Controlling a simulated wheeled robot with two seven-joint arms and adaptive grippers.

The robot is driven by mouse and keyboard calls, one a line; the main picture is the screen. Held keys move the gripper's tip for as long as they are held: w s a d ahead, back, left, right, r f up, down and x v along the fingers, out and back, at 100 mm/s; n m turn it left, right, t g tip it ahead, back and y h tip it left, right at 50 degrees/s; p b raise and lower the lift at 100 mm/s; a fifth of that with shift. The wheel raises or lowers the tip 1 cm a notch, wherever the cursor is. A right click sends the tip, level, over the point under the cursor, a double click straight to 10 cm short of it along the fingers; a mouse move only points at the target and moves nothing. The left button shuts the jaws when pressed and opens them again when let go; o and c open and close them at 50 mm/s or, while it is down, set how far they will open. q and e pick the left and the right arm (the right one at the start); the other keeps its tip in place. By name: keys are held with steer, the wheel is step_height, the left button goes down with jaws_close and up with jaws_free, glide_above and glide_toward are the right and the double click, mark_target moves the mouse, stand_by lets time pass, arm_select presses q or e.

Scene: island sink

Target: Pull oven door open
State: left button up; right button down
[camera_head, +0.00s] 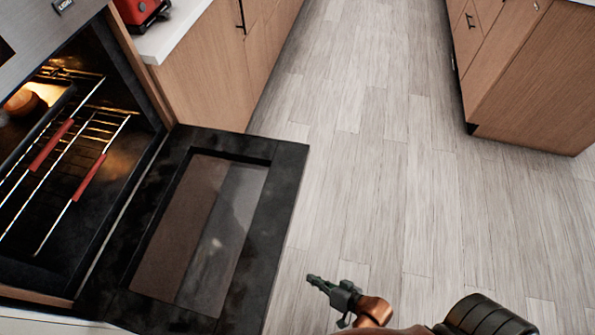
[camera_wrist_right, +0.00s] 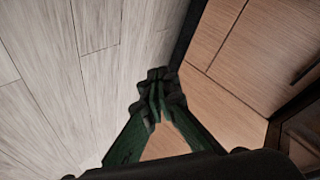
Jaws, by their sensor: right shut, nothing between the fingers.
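The oven (camera_head: 155,105) stands at the left in the head view. Its black door (camera_head: 288,180) with a glass window is folded down and lies open, its inner side facing up. My right gripper (camera_head: 312,281) is at the bottom of the head view, to the right of the door's outer edge and apart from it. It is shut and empty; its closed fingertips also show in the right wrist view (camera_wrist_right: 157,85). My left gripper is not in view.
Wire racks with red grips (camera_head: 88,178) and a round food item (camera_head: 20,102) are inside the lit oven. A red appliance (camera_head: 140,10) stands on the white counter. Wooden cabinets (camera_head: 205,75) flank the oven. An island (camera_head: 535,85) is at right. The wooden floor (camera_head: 370,150) between is clear.

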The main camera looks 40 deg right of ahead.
steer(key=w+d+r+m+t+h, duration=0.1)
steer(key=w+r+m+t, duration=0.15)
steer(key=w, duration=0.35)
steer(key=w+r+m+t, duration=0.2)
steer(key=w+m+t, duration=0.1)
steer(key=w+m, duration=0.15)
steer(key=m+t+h, duration=0.3)
steer(key=m+h, duration=1.8)
steer(key=m, duration=0.9)
glide_toward(304, 171)
steer(key=w+d, duration=0.6)
step_height(304, 171, up, 4)
steer(key=shift+a+f+g, duration=0.1)
steer(key=shift+g, duration=0.15)
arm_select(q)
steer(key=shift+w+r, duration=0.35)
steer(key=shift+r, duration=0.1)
arm_select(e)
steer(key=shift+r, duration=0.5)
steer(key=shift+a, duration=0.1)
